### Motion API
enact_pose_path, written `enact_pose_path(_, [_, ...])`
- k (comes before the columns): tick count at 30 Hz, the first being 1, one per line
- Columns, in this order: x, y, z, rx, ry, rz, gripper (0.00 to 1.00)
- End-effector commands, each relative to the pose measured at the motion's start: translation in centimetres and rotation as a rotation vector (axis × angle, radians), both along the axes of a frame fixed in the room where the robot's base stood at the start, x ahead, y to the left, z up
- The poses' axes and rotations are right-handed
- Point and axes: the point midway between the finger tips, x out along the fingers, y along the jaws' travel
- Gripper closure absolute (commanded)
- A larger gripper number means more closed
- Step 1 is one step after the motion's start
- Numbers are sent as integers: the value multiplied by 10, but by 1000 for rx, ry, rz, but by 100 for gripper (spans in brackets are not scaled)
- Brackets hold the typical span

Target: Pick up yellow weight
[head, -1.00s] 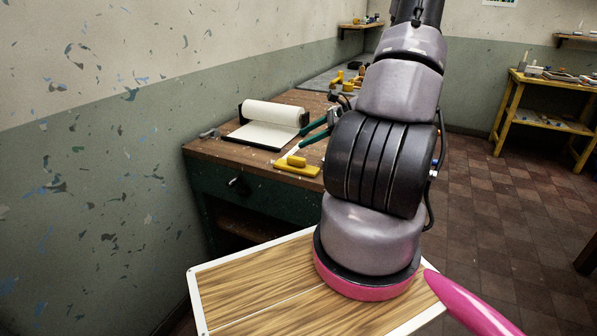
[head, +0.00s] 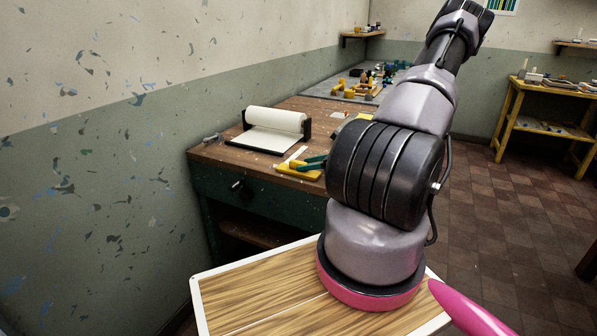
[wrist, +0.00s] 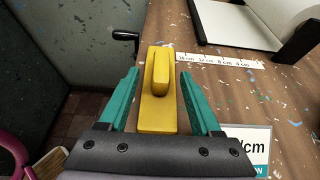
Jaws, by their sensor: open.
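The yellow weight (head: 294,169), a flat block with a raised grip on top, lies near the front edge of the wooden bench. It also shows in the wrist view (wrist: 157,118). My gripper (wrist: 159,75) is open, with one teal finger on each side of the weight and a gap on both sides. In the head view my gripper (head: 312,163) shows at the weight's right side, partly hidden by my arm. Its exact height over the bench is hard to tell.
A paper roll in a black holder (head: 275,119) stands behind the weight. A ruler strip (wrist: 222,61) and a white card (wrist: 250,148) lie on the bench (wrist: 230,95). A dark handle (wrist: 125,35) sticks out past its edge. Several small objects stand farther back.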

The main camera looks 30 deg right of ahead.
Motion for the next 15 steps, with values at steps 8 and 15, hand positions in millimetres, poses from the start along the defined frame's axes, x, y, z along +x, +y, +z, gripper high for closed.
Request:
enact_pose_path(8, [28, 20, -12, 1, -1, 0, 35])
enact_pose_path(15, [30, 22, -13, -1, -1, 0, 35])
